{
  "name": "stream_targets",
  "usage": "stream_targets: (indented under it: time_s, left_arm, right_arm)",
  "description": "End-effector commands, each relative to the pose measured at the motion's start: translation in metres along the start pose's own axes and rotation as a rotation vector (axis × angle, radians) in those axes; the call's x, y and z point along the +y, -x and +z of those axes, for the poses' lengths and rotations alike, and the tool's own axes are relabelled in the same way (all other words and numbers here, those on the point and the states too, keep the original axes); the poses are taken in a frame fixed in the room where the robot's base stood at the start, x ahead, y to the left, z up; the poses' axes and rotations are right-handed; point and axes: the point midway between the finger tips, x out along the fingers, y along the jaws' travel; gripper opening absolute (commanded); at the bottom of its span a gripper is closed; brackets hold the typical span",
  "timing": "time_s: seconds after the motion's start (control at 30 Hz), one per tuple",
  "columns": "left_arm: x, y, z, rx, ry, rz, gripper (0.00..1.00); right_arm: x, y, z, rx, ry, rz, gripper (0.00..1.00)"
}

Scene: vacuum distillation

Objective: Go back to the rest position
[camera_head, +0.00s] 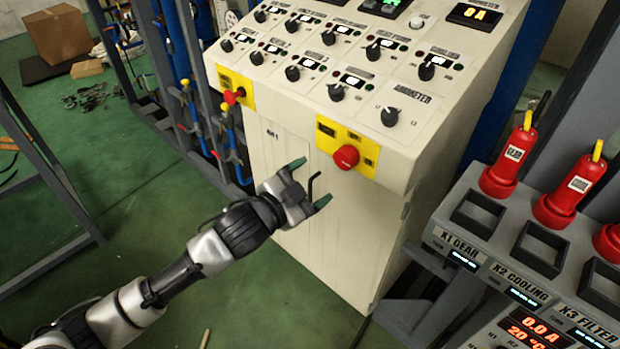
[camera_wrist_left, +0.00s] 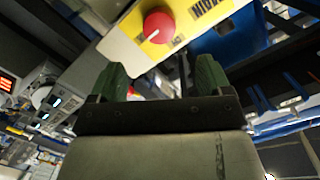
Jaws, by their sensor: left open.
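My left gripper (camera_head: 309,183) is open and empty in front of the upper front of the cream control cabinet (camera_head: 335,236). Its two green fingers stand apart, and they also show in the left wrist view (camera_wrist_left: 163,84). A red knob (camera_head: 346,157) on a yellow plate (camera_head: 361,140) sits just above and to the right of the gripper in the head view. In the left wrist view the red knob (camera_wrist_left: 158,27) lies beyond the fingertips, apart from them. My right gripper is not in view.
The panel above holds several black rotary knobs (camera_head: 336,91). A second red knob (camera_head: 233,97) is at its left. Red plugs (camera_head: 570,190) and empty sockets (camera_head: 540,249) stand at right. Blue pipes and grey frames stand at left. A cardboard box (camera_head: 57,34) is far left. Green floor (camera_head: 140,205) is open.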

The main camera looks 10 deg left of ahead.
Motion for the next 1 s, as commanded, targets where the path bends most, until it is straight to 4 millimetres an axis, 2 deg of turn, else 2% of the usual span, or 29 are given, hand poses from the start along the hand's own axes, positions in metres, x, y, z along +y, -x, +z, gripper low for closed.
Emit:
stream_targets:
  time_s: [0.23, 0.33, 0.37, 0.47, 0.5, 0.6, 0.67, 0.7, 0.8, 0.87, 1.0]
  left_arm:
    - [0.001, -0.001, 0.005, -0.010, 0.006, -0.001, 0.79]
    - [0.005, -0.004, 0.033, -0.064, 0.038, -0.010, 0.79]
    - [0.008, -0.006, 0.047, -0.090, 0.054, -0.013, 0.79]
    - [0.022, -0.005, 0.110, -0.210, 0.125, -0.028, 0.79]
    - [0.032, -0.001, 0.139, -0.268, 0.158, -0.033, 0.79]
    - [0.059, 0.015, 0.209, -0.408, 0.239, -0.042, 0.79]
    - [0.080, 0.031, 0.248, -0.491, 0.284, -0.044, 0.79]
    - [0.094, 0.043, 0.273, -0.546, 0.314, -0.044, 0.79]
    - [0.136, 0.079, 0.327, -0.679, 0.386, -0.039, 0.79]
    - [0.163, 0.104, 0.355, -0.758, 0.428, -0.033, 0.79]
    - [0.230, 0.171, 0.407, -0.935, 0.524, -0.014, 0.79]
  right_arm:
    - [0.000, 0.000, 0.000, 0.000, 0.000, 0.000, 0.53]
    - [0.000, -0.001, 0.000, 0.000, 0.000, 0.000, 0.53]
    - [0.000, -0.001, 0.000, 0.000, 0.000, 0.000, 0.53]
    - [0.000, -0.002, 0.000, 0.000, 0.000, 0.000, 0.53]
    - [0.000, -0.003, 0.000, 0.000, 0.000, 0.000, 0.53]
    - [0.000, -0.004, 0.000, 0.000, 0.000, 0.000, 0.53]
    - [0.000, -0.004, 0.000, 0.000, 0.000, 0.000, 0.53]
    - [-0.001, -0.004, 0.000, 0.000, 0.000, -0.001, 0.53]
    - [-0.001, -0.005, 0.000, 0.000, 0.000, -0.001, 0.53]
    - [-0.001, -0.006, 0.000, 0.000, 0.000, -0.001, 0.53]
    - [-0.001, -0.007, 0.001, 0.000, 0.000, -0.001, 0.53]
